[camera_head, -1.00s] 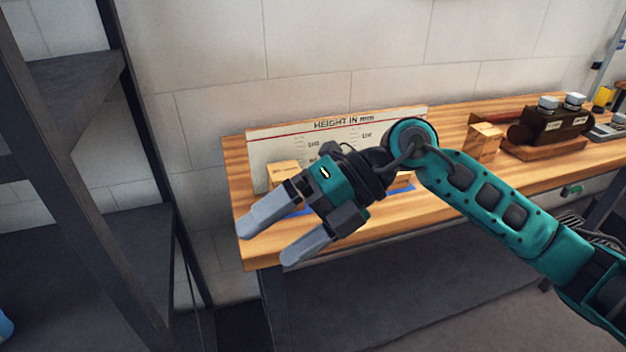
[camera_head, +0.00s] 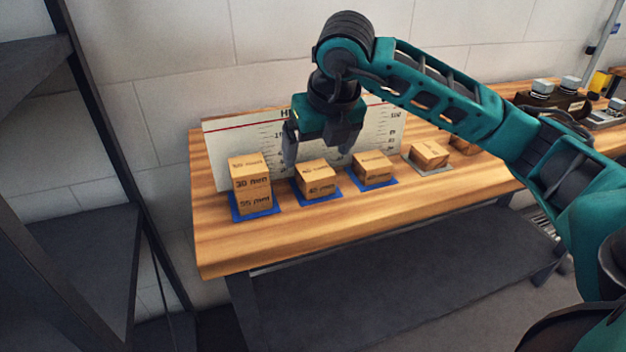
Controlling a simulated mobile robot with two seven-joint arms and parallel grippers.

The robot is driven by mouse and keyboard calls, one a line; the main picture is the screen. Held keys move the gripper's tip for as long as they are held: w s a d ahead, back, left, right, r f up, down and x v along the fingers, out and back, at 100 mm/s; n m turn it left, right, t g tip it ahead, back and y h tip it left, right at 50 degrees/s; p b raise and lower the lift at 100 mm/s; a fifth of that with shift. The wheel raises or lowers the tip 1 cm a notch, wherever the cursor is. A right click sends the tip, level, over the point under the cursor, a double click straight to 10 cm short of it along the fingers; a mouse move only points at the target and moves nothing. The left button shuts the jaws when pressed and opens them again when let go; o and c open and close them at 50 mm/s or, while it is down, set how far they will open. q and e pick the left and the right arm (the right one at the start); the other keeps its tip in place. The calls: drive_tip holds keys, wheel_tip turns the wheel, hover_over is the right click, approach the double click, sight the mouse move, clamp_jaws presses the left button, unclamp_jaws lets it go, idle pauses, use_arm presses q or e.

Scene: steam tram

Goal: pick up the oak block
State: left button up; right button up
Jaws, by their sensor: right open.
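Several similar light-brown wooden blocks stand on the workbench; I cannot tell by look which is the oak block. At left, one block (camera_head: 250,176) sits on another (camera_head: 254,201) on a blue mat. A block marked 40 mm (camera_head: 315,179) and another block (camera_head: 373,168) each sit on a blue mat. A further block (camera_head: 430,154) sits on a grey mat. My right gripper (camera_head: 319,150) is open and empty, fingers pointing down, above and behind the 40 mm block, in front of the height board. My left gripper is not in view.
A white height board (camera_head: 232,150) stands behind the blocks against the wall. Another block (camera_head: 463,146) is partly hidden behind my right arm. The bench's (camera_head: 300,240) front strip is clear. Dark shelving (camera_head: 80,270) is at left.

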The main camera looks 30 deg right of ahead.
sight(315, 170)
drive_tip(key=x, duration=0.3)
drive_tip(key=shift+s, duration=0.1)
drive_tip(key=x, duration=0.4)
drive_tip(key=shift+d+f+b, duration=0.15)
drive_tip(key=shift+d+b, duration=0.2)
drive_tip(key=shift+d, duration=0.05)
drive_tip(key=shift+f, duration=0.35)
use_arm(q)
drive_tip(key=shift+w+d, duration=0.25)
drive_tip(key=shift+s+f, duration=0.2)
use_arm(e)
drive_tip(key=c, duration=1.1)
drive_tip(key=shift+r, duration=0.15)
